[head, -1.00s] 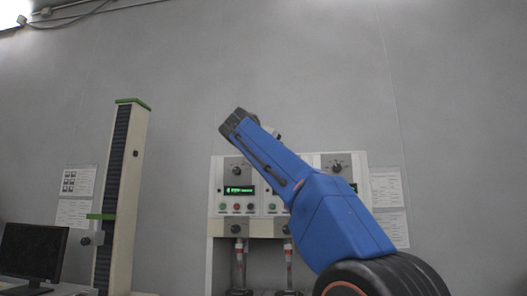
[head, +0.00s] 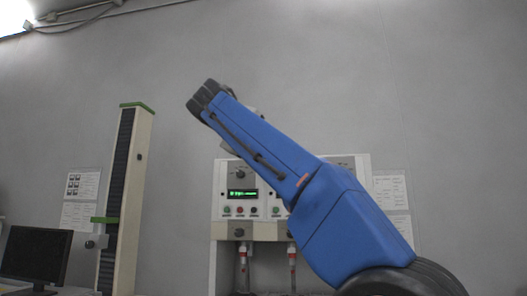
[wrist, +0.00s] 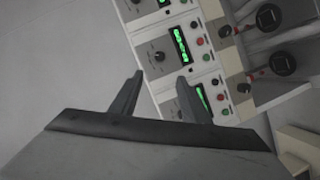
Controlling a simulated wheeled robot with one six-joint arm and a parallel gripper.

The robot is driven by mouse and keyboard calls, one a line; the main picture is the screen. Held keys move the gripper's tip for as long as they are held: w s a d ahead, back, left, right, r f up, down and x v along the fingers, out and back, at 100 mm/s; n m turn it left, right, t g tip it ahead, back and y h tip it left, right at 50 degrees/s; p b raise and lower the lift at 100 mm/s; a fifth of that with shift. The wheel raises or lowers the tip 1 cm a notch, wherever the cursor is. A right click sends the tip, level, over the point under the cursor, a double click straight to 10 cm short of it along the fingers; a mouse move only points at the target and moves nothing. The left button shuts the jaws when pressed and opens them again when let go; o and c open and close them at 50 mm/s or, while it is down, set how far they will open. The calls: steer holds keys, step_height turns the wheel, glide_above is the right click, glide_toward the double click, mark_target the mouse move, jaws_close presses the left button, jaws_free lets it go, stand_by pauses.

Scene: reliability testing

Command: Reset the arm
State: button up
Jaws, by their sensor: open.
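My gripper (wrist: 157,92) shows in the wrist view with its two dark fingers spread apart and nothing between them. Beyond the fingers is the tester panel (wrist: 165,52), tilted in that view, with green displays, knobs and coloured buttons. In the head view my blue arm reaches up and to the left across the front of the white tester (head: 226,172), hiding much of its middle and right. My gripper's fingers cannot be made out in the head view.
A tall column (head: 143,170) with a green top stands at the left. A dark monitor (head: 35,252) is at the lower left. Paper sheets (head: 82,185) hang on the grey wall. The upper wall area is clear.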

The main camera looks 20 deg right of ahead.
steer(key=shift+s+a, duration=0.1)
steer(key=shift+a, duration=0.05)
stand_by(0.5)
steer(key=s+d+f+n+g+y, duration=0.1)
steer(key=s+f+y, duration=0.25)
steer(key=f, duration=1.25)
steer(key=s+d+f+n+y, duration=0.1)
steer(key=s+f+y, duration=0.25)
steer(key=f, duration=1.15)
steer(key=s+a+f+m+g+y, duration=0.1)
steer(key=s+a+f+y, duration=0.1)
steer(key=s+f, duration=0.5)
steer(key=s+a+f+m+g+y, duration=0.1)
steer(key=s+f, duration=0.7)
steer(key=f, duration=1.1)
steer(key=s+a+f+m+g+y, duration=0.1)
steer(key=s+f, duration=0.6)
steer(key=f, duration=0.7)
steer(key=shift+s+a+m+y, duration=0.3)
steer(key=shift+a+y, duration=0.6)
steer(key=shift+a, duration=0.25)
